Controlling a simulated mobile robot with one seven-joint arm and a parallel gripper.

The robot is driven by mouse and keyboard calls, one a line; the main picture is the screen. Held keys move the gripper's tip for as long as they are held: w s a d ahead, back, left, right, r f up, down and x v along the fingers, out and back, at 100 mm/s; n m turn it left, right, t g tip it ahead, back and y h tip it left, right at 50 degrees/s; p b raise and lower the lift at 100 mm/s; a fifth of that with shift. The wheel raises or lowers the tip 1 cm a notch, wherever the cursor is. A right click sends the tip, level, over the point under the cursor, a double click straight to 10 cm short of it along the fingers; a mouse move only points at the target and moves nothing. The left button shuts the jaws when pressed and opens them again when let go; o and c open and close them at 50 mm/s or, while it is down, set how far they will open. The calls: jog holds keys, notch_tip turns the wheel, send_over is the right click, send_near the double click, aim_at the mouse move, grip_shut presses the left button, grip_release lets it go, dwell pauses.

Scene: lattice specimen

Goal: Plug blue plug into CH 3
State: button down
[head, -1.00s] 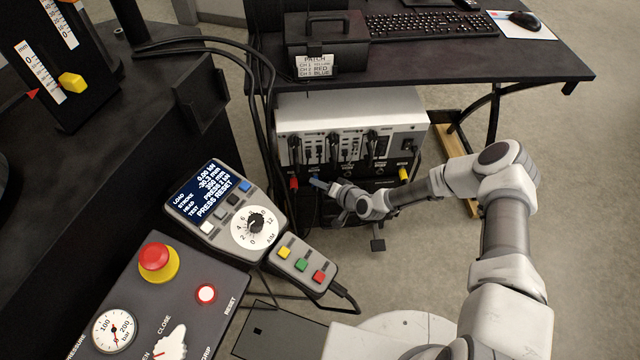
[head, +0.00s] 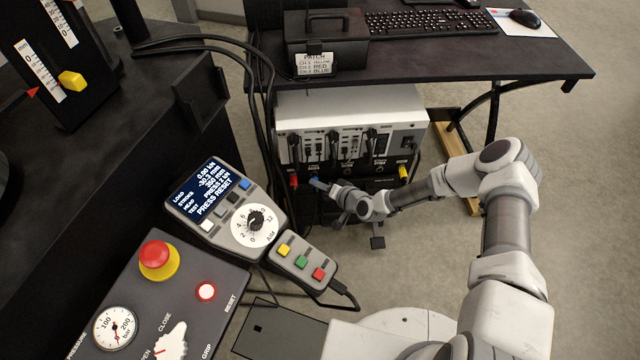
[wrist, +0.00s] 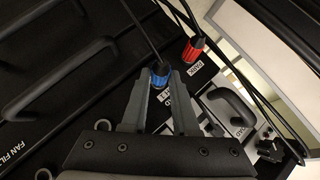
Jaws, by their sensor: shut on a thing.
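The blue plug (wrist: 161,74) is between the fingertips of my gripper (wrist: 160,84), which is shut on it; a dark cable runs up from the plug. In the head view the blue plug (head: 314,179) shows just below the front of the pale instrument unit (head: 350,108), and my gripper (head: 328,187) reaches it from the right. The unit's front carries several channel modules with black handles or leads. I cannot read which is CH 3, and the fingers hide part of the label below the plug. Whether the plug sits in a socket is unclear.
A red plug (wrist: 193,50) stands beside a PARK label, close to the blue one. A yellow plug (head: 404,174) is at the unit's right. Black cables (head: 264,100) hang at its left. The patch card (head: 316,65) lists channel colours. The desk (head: 440,62) overhangs the unit.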

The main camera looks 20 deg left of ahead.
jog(key=shift+s, duration=0.1)
jog(key=s, duration=0.1)
jog(key=s+d+p, duration=0.1)
jog(key=s, duration=0.1)
jog(key=shift+s+d, duration=0.25)
jog(key=shift+s, duration=0.1)
dwell(1.4)
